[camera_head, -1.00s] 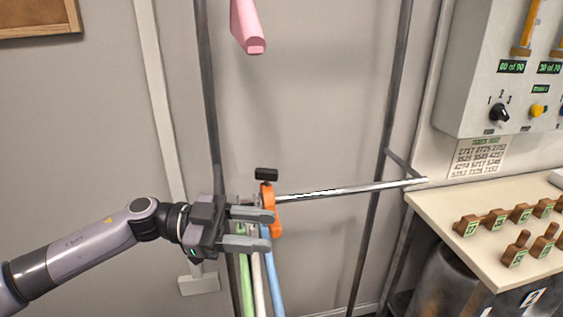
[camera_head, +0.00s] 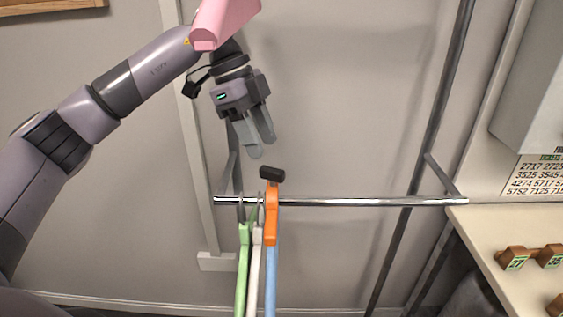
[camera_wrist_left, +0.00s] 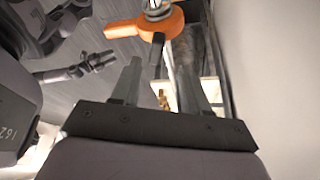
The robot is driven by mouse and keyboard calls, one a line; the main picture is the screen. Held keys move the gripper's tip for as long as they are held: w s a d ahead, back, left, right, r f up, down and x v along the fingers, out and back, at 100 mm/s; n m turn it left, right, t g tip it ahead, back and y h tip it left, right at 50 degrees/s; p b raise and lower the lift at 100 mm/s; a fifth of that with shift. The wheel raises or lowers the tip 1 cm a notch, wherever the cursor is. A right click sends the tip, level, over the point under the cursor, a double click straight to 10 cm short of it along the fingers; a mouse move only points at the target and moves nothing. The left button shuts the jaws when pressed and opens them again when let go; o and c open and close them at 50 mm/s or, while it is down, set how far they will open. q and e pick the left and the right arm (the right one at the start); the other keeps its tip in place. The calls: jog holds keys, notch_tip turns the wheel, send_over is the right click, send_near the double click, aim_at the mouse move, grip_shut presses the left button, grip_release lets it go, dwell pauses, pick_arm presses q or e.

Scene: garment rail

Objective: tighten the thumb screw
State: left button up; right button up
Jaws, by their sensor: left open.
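The thumb screw (camera_head: 272,174) is a small black knob on top of the orange clamp (camera_head: 271,213), which sits on the metal rail (camera_head: 350,203). In the left wrist view the orange clamp (camera_wrist_left: 120,29) is at the top, with a dark piece (camera_wrist_left: 157,48) that looks like the screw. My left gripper (camera_head: 262,148) is open and empty, pointing down just above and left of the knob, apart from it. In the left wrist view a small gripper (camera_wrist_left: 108,60), apparently my right one, shows at the left; its jaws are too small to judge.
Green (camera_head: 244,265), white (camera_head: 255,265) and blue (camera_head: 270,280) hangers or garments hang close under the rail's left part. A pink object (camera_head: 222,22) overlaps my left arm at the top. The rail is bare to the right, towards a counter (camera_head: 485,222) with numbered wooden blocks.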

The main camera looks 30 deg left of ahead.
aim_at(272, 168)
pick_arm(q)
jog(key=x, duration=0.6)
jog(key=shift+s+d+f+p, duration=0.25)
jog(key=shift+p, duration=0.15)
grip_shut()
